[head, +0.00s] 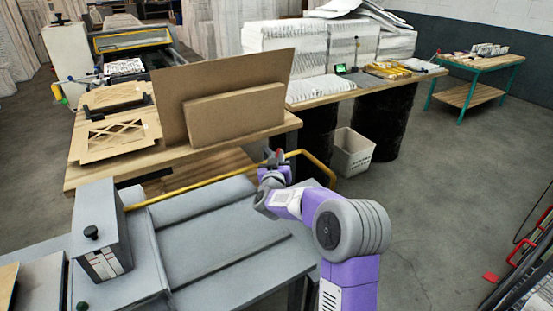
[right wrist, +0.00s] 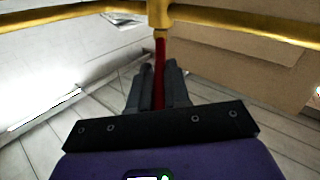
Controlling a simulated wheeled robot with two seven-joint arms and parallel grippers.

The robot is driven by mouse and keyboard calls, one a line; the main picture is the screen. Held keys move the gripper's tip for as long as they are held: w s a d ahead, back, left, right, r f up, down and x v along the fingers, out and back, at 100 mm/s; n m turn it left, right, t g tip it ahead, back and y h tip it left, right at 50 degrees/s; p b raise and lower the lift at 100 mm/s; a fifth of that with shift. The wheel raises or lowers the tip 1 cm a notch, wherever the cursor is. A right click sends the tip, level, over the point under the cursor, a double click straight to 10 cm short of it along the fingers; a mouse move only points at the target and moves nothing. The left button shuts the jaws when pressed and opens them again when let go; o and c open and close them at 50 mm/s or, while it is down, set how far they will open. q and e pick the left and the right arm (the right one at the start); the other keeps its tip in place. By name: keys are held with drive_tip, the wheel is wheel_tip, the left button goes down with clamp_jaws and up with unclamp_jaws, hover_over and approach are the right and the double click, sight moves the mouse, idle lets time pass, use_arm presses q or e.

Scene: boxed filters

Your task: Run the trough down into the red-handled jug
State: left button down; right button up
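My right gripper (head: 274,172) is at the far right corner of the grey machine bed (head: 215,230), close to the yellow rail (head: 320,170). In the right wrist view its two dark fingers (right wrist: 159,88) stand close together with a slim red lever (right wrist: 160,60) between them. The fingers look shut on the lever, which hangs from a yellow fitting (right wrist: 159,18) on the rail. A small red tip shows by the gripper in the head view. I cannot make out a trough for certain, and no red-handled jug shows. My left gripper is out of view.
A wooden table (head: 170,160) with brown boards (head: 225,95) stands just behind the rail. A white bin (head: 352,152) is on the floor under a second table (head: 365,80). A green-legged bench (head: 480,65) stands far right. The floor at right is mostly clear.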

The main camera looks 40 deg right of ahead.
drive_tip(key=o, duration=0.4)
drive_tip(key=shift+c, duration=0.2)
drive_tip(key=v, duration=0.7)
drive_tip(key=shift+s+a+p, duration=0.25)
drive_tip(key=shift+p, duration=0.05)
